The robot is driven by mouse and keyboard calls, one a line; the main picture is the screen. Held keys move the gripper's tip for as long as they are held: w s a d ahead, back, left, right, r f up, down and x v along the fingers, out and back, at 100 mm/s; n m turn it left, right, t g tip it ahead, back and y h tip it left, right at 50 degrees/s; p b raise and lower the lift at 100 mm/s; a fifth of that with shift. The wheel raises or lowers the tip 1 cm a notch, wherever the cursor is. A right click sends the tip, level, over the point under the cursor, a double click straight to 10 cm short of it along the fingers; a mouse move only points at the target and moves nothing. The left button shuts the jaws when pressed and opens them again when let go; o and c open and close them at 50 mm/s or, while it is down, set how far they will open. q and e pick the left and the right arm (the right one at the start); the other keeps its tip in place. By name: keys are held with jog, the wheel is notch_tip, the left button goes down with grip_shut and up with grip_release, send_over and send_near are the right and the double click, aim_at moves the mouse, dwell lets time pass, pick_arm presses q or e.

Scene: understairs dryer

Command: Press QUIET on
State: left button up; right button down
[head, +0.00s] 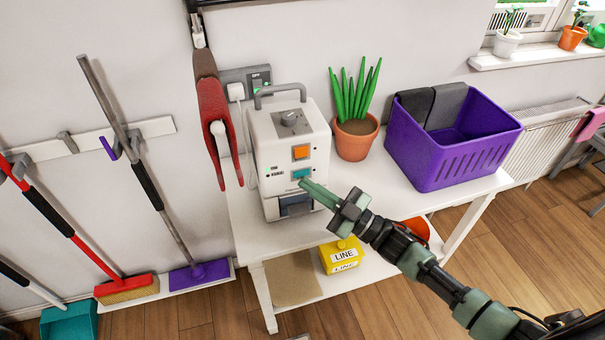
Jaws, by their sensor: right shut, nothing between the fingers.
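A white appliance (268,142) with a grey top handle and a top dial stands on the white table. Its front has an orange button (301,152) and, below it, a teal button (301,174). Small dark labels and small lights sit left of the buttons; I cannot read the text surely, so I cannot tell which button is QUIET. My right gripper (303,184) is shut and empty, its green fingertips just at the lower edge of the teal button. I cannot tell whether they touch it. My left gripper is not in view.
A potted plant (356,139) and a purple basket (440,163) holding dark cloths stand right of the appliance on the table (400,199). A red folded item (211,120) hangs at its left. A yellow box (341,256) sits on the lower shelf. Brooms lean at left.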

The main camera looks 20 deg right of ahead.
jog(key=shift+w, duration=0.15)
dwell(0.5)
jog(key=shift+w, duration=0.45)
dwell(0.4)
jog(key=shift+s, duration=0.6)
jog(key=s+p, duration=0.2)
jog(key=s, duration=0.4)
jog(key=shift+p, duration=0.4)
